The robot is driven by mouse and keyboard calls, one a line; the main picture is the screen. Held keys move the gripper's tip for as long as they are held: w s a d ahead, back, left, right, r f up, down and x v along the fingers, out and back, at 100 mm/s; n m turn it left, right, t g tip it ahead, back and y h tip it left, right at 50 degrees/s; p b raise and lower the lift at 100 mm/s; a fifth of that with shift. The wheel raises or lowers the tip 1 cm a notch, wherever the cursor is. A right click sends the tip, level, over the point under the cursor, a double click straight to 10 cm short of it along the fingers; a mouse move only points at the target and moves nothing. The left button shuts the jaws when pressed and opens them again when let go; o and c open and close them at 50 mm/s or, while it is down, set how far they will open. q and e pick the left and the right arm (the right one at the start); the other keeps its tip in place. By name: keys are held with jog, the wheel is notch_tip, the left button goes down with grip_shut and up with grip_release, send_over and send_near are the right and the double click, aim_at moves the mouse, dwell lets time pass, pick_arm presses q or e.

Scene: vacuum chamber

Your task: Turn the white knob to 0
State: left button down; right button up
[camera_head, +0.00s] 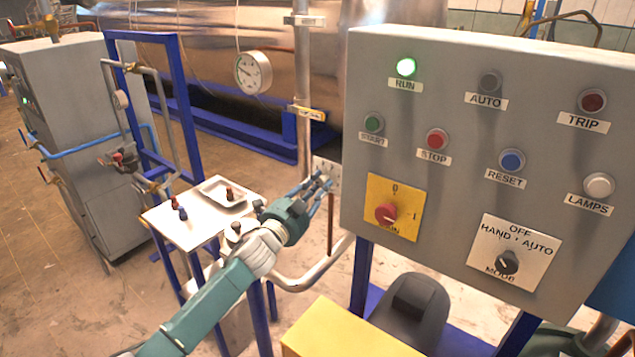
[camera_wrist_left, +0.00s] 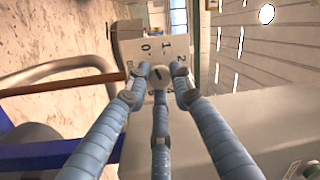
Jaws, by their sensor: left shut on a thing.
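A small pale plate (camera_head: 330,166) is fixed at the left side of the grey control panel. In the left wrist view the plate (camera_wrist_left: 128,30) carries the marks 0, 1 and 2 around a pale knob (camera_wrist_left: 160,74) with a short dark line. I cannot tell which mark the line points at. My left gripper (camera_head: 322,183) reaches the plate, with its three blue fingers (camera_wrist_left: 160,85) closed around the knob. The fingers hide part of the knob and plate. My right gripper is not in view.
The control panel (camera_head: 450,120) has several buttons, a red rotary switch (camera_head: 387,213) and a black mode switch (camera_head: 507,262). A vertical pipe (camera_head: 303,90) stands behind my gripper. A small table (camera_head: 200,228) with a tray (camera_head: 226,191) is at the left.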

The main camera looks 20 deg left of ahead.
pick_arm(q)
jog(key=shift+d+f+n, duration=0.1)
jog(key=shift+f+n, duration=0.05)
jog(key=shift+n, duration=0.15)
jog(key=c, duration=1.5)
grip_release()
jog(key=shift+s, duration=0.5)
jog(key=v, duration=1.1)
